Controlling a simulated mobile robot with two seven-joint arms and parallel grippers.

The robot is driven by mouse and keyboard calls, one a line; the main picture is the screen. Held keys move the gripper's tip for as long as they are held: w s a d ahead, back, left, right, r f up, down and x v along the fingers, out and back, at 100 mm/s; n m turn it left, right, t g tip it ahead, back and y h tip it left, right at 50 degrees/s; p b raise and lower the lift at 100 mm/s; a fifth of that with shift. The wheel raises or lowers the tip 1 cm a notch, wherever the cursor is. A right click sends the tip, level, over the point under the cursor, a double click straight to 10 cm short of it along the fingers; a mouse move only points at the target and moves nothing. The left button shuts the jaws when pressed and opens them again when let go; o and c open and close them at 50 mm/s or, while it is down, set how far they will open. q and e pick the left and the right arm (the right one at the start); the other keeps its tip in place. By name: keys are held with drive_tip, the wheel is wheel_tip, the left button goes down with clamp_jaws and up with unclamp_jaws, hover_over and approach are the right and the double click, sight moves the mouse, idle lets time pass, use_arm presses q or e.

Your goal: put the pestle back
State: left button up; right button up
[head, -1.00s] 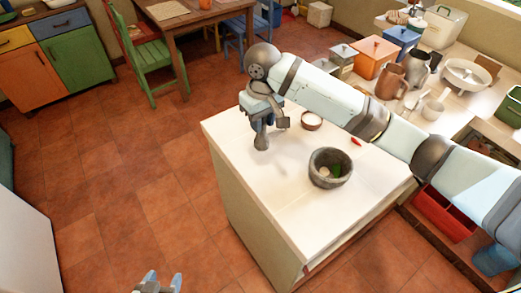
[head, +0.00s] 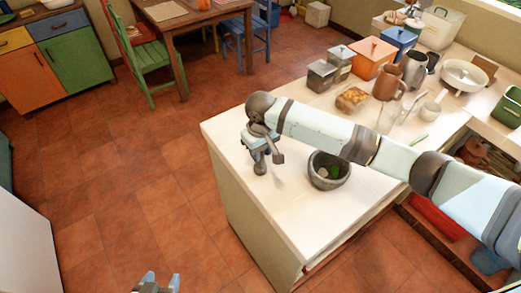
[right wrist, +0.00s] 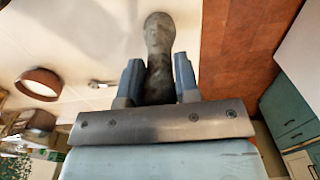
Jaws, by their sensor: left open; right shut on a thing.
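The grey stone pestle (right wrist: 158,40) is held between the two fingers of my right gripper (right wrist: 158,78) in the right wrist view. In the head view my right gripper (head: 262,148) is over the left part of the white counter, with the pestle (head: 259,166) pointing down. I cannot tell if its lower end touches the counter. The dark stone mortar (head: 331,185) stands upright on the counter to the right of the gripper, with something green and something pale inside. My left gripper (head: 160,284) is open and empty at the bottom edge, low and away from the counter.
A small brown-rimmed bowl (right wrist: 38,84) sits on the counter in the right wrist view. Canisters, a brown jug (head: 389,83) and a food tray (head: 352,98) stand further back. My right arm crosses above the counter. The counter's front left part is clear.

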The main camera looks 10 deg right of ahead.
drive_tip(key=o, duration=0.9)
drive_tip(key=shift+f, duration=0.1)
wheel_tip(320, 180, up, 12)
drive_tip(key=shift+r+b, duration=0.15)
drive_tip(key=shift+b, duration=0.55)
